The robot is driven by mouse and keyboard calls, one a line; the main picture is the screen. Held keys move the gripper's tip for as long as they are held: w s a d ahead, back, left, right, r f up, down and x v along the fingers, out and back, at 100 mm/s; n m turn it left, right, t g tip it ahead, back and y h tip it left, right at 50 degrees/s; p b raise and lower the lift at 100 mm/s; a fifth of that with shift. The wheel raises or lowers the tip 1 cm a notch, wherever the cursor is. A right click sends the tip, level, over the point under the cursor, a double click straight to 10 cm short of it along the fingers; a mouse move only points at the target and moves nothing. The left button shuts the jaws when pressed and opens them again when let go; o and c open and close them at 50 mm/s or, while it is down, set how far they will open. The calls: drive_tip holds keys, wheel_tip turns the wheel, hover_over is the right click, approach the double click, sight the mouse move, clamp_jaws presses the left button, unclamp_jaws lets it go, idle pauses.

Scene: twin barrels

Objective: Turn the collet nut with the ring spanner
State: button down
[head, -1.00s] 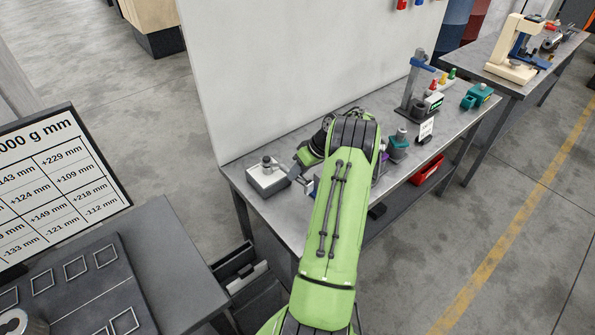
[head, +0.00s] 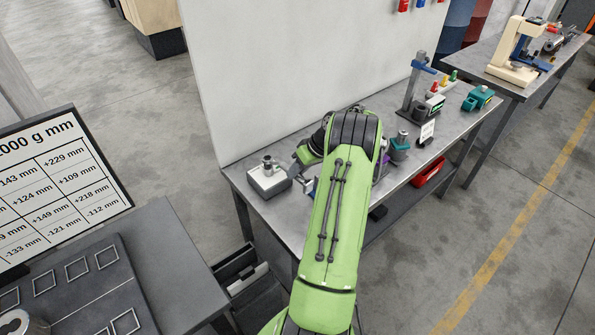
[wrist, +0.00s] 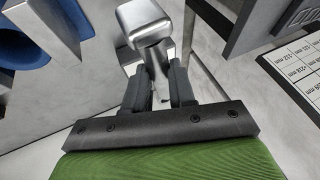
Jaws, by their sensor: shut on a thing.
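In the wrist view my gripper (wrist: 160,88) is shut on a silver metal tool (wrist: 146,22), which I take for the ring spanner. Its blocky end points away from my fingers, and I cannot see a ring on it. A pale block with a dark base (head: 267,181) stands at the left end of the bench. A small grey metal fitting (head: 268,164) rises from its top, perhaps the collet nut. My wrist is just to the right of this block; contact cannot be told.
The grey bench (head: 262,209) runs along a white panel (head: 300,75). To the right stand a grey post with a blue arm (head: 416,85), a teal device (head: 477,98) and a small sign (head: 427,131). A red bin (head: 430,172) sits below. A number board (head: 60,185) is at left.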

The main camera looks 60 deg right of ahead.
drive_tip(key=shift+r+p, duration=1.95)
drive_tip(key=shift+r, duration=0.7)
